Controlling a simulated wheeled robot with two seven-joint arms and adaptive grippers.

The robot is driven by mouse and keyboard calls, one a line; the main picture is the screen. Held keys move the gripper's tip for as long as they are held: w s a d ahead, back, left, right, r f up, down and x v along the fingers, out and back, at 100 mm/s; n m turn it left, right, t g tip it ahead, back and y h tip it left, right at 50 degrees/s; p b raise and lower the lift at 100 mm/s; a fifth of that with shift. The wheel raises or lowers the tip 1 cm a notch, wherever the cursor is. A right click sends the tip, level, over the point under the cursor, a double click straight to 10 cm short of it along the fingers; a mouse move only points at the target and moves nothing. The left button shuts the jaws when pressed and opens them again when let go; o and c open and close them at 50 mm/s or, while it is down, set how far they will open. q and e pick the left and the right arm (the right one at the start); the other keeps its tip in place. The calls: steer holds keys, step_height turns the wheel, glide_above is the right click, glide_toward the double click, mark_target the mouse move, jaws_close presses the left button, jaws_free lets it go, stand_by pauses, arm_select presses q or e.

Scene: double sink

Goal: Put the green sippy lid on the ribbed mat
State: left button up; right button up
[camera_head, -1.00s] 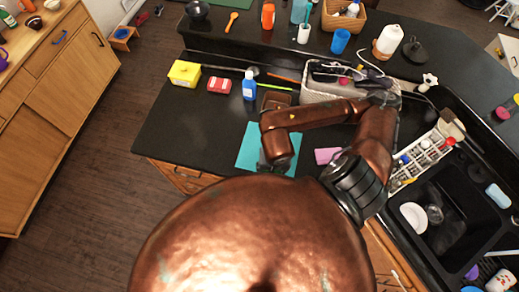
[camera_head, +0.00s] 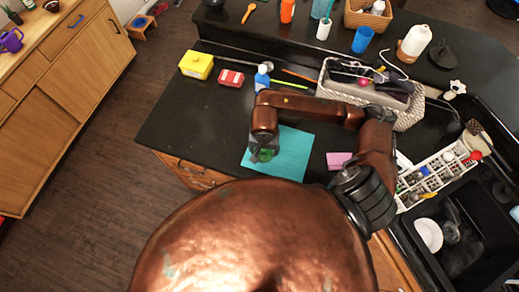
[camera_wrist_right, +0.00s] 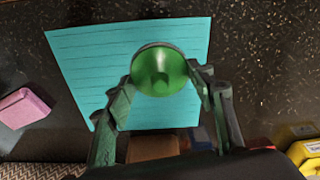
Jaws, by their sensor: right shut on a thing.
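The green sippy lid (camera_wrist_right: 160,71) is round and held between the two fingertips of my right gripper (camera_wrist_right: 158,88) in the right wrist view. In the head view, the green lid (camera_head: 264,155) shows just under my right gripper (camera_head: 262,148), at the left part of the ribbed mat. The ribbed mat (camera_head: 290,155) is a flat teal rectangle on the black counter; its parallel lines show in the right wrist view (camera_wrist_right: 90,60). The lid overlaps the mat in both views; I cannot tell whether it touches it. My left gripper is not in view.
A pink sponge (camera_head: 338,160) lies right of the mat. Behind stand a yellow box (camera_head: 196,65), a red box (camera_head: 231,78), a blue bottle (camera_head: 262,78) and a full woven basket (camera_head: 410,115). The white rack (camera_head: 435,178) and sink (camera_head: 470,235) are at right.

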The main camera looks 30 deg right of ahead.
mark_target(262, 151)
steer(key=shift+w+d+f, duration=0.25)
steer(key=shift+w+f, duration=0.3)
steer(key=shift+f, duration=0.1)
steer(key=shift+w+d+f, duration=0.2)
steer(key=shift+w+f, duration=0.35)
steer(key=shift+f, duration=0.05)
steer(key=f, duration=0.1)
steer(key=f+p, duration=0.1)
steer(key=shift+a+f+p, duration=0.25)
steer(key=shift+f+p, duration=0.15)
steer(key=shift+f, duration=0.15)
steer(key=shift+d+f, duration=0.1)
steer(key=shift+f, duration=0.2)
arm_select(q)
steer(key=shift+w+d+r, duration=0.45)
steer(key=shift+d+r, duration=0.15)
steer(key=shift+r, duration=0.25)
arm_select(e)
steer(key=o, duration=1)
steer(key=shift+r, duration=0.1)
steer(key=shift+c, duration=0.2)
